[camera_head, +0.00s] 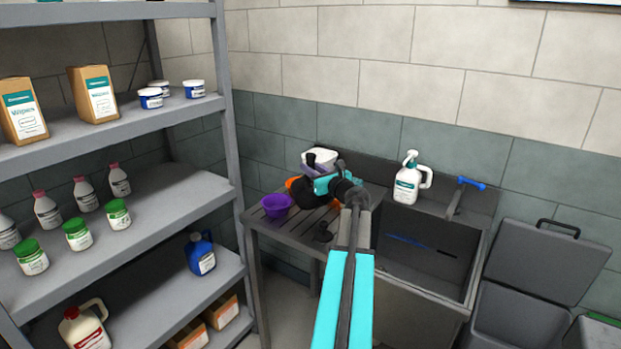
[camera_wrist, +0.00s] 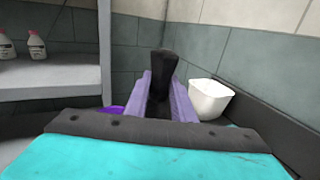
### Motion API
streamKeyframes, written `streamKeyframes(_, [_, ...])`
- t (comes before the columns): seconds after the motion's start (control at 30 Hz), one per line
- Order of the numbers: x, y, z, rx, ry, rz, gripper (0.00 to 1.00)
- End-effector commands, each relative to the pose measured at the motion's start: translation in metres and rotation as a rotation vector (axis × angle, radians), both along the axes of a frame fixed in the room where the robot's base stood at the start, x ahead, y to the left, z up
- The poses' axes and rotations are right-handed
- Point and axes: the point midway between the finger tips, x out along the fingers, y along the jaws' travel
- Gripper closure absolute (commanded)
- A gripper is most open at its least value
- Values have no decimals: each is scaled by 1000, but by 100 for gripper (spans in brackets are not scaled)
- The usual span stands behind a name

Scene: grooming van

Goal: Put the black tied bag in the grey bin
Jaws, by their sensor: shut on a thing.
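My gripper (camera_head: 312,171) is over the drainboard at the left of the sink. It is shut on the black tied bag (camera_head: 318,196), whose dark body shows below and behind the gripper. In the wrist view, the bag's black neck (camera_wrist: 162,72) stands up between the two purple fingers. The rest of the bag is hidden there by my gripper. I cannot tell if the bag touches the drainboard. The grey bin (camera_head: 511,318) stands on the floor to the right of the sink, its lid (camera_head: 552,262) raised against the wall.
A purple bowl (camera_head: 276,206), a white tub (camera_wrist: 209,99) and a partly hidden orange item (camera_head: 293,184) are near my gripper. A white pump jug (camera_head: 408,180) and a blue-handled tap (camera_head: 466,188) stand behind the sink basin (camera_head: 425,262). Shelving (camera_head: 150,210) stands left.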

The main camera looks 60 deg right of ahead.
Motion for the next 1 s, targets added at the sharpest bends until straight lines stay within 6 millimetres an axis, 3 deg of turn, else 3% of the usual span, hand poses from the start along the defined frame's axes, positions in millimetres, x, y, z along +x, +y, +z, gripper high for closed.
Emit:
streamKeyframes(0.27, [1,1,-2,0,-1,1,100])
streamKeyframes(0.67, [1,1,-35,1,-2,2,100])
streamKeyframes(1.0, [1,1,-37,0,-1,2,100])
